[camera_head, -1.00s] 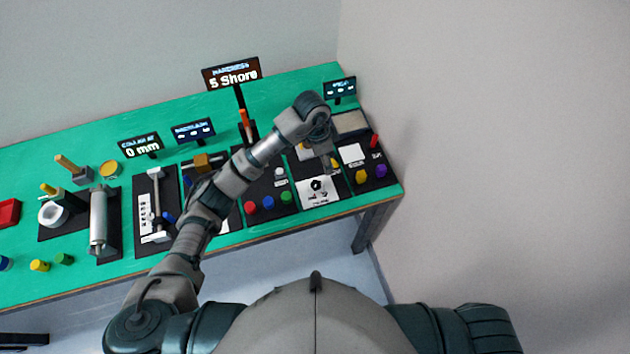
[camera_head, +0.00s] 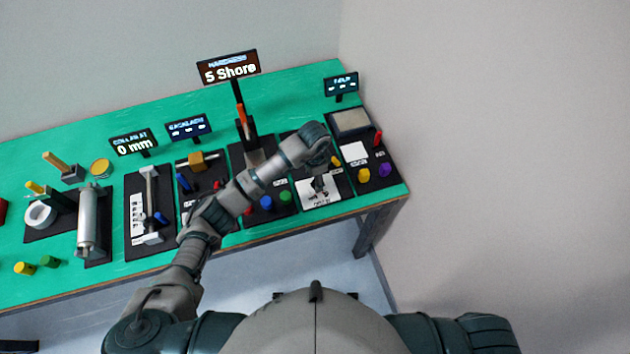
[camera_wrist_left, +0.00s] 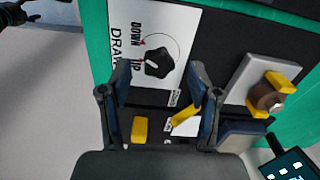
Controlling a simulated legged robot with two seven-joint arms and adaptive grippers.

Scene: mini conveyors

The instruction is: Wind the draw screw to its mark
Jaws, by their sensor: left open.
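The draw screw's black star knob (camera_wrist_left: 158,63) shows in the left wrist view, with a white line on it. In the head view the card (camera_head: 310,199) lies near the table's front edge. My left gripper (camera_head: 318,182) is above this card and hides most of the knob there. In the left wrist view the gripper's open fingers (camera_wrist_left: 160,88) straddle the space just below the knob, with nothing between them. My right gripper is not in view.
A yellow block (camera_wrist_left: 140,130) and a grey plate with a yellow-ended part (camera_wrist_left: 265,97) are near the fingers. Red, blue and green knobs (camera_head: 266,202) stand left of the card. Yellow and purple knobs (camera_head: 385,170) stand to its right. A tilted screen (camera_head: 341,84) is behind.

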